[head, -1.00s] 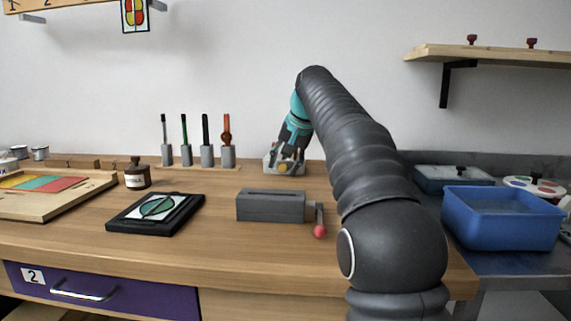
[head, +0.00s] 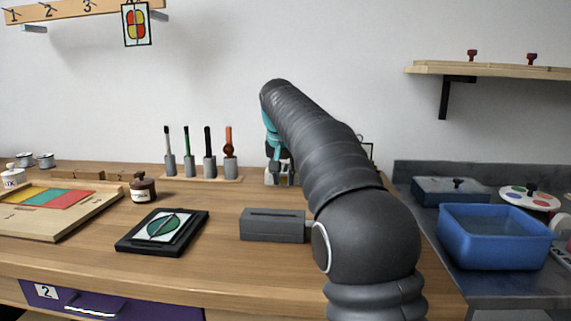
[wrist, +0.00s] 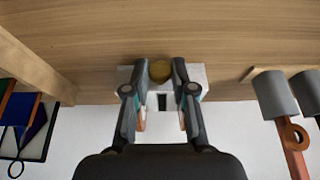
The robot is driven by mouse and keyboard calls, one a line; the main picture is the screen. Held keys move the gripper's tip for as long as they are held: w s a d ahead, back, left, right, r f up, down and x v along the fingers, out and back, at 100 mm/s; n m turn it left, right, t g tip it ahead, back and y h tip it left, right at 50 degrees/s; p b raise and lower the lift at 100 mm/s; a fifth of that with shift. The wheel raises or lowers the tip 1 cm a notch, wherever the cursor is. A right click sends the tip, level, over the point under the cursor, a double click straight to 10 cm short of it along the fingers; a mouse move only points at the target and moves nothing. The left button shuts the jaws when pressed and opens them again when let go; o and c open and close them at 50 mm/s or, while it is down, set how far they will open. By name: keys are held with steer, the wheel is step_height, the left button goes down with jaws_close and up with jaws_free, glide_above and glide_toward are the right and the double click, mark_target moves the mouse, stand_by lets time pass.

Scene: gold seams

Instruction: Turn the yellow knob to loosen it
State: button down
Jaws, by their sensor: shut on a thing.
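The yellow knob (wrist: 160,70) sits on a light grey block in the wrist view, between the two fingers of my gripper (wrist: 160,72). The fingers are closed against the knob's left and right sides. The block (wrist: 200,75) stands at the back of the wooden table. In the head view, my gripper (head: 279,168) is at the back of the table, largely behind my arm. The knob is hidden there, and only part of the block (head: 270,178) shows below the gripper.
A rack with several upright tools (head: 209,167) stands left of the block. A grey box (head: 272,226), a black framed leaf picture (head: 161,229) and a brown jar (head: 143,188) are on the table. A blue bin (head: 495,238) stands at the right.

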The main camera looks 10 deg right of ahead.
steer(key=h, duration=0.2)
steer(key=shift+w+a+n+g+h, duration=0.1)
steer(key=shift+a+n+g+h, duration=0.2)
steer(key=shift+a+g+h, duration=0.1)
steer(key=shift+f+h, duration=0.1)
steer(key=shift+h, duration=0.7)
steer(key=shift+g, duration=0.3)
steer(key=c, duration=1)
jaws_free()
steer(key=shift+o, duration=0.2)
steer(key=v, duration=0.7)
steer(key=shift+a, duration=0.2)
